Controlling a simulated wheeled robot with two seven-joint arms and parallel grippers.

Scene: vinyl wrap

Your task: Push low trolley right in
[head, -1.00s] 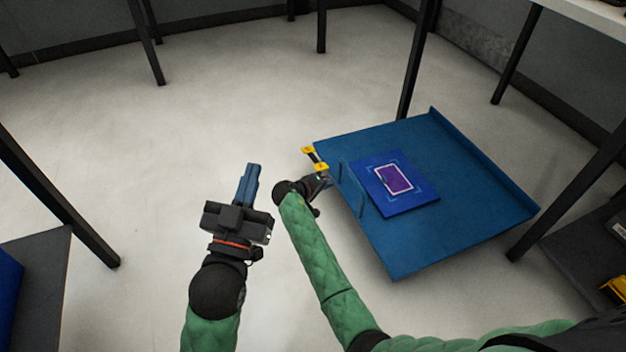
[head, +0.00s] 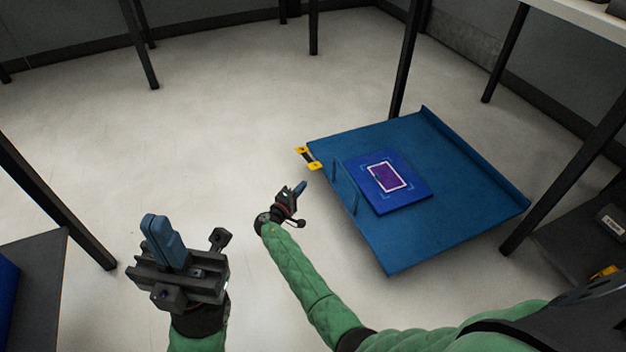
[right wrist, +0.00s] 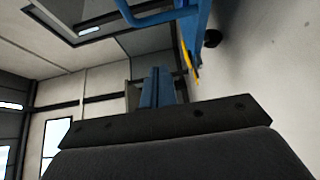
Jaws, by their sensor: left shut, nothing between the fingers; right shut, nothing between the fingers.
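The low trolley (head: 455,215) is a flat blue platform on the floor at the right of the head view. A blue handle (head: 344,188) stands at its left edge, and a yellow and black piece (head: 308,158) sits at its far left corner. My right gripper (head: 301,187) is shut and empty, just left of the handle and apart from it. In the right wrist view its shut fingers (right wrist: 156,88) show with the trolley's blue edge (right wrist: 199,25) and a dark caster (right wrist: 212,38) beyond. My left gripper (head: 161,228) is shut and empty over the floor at lower left.
A blue panel with a purple, white-framed label (head: 385,177) lies on the trolley. Dark legs (head: 408,60) stand at the trolley's far side and its right (head: 570,180). A dark table (head: 38,280) is at the left. The floor left of the trolley is clear.

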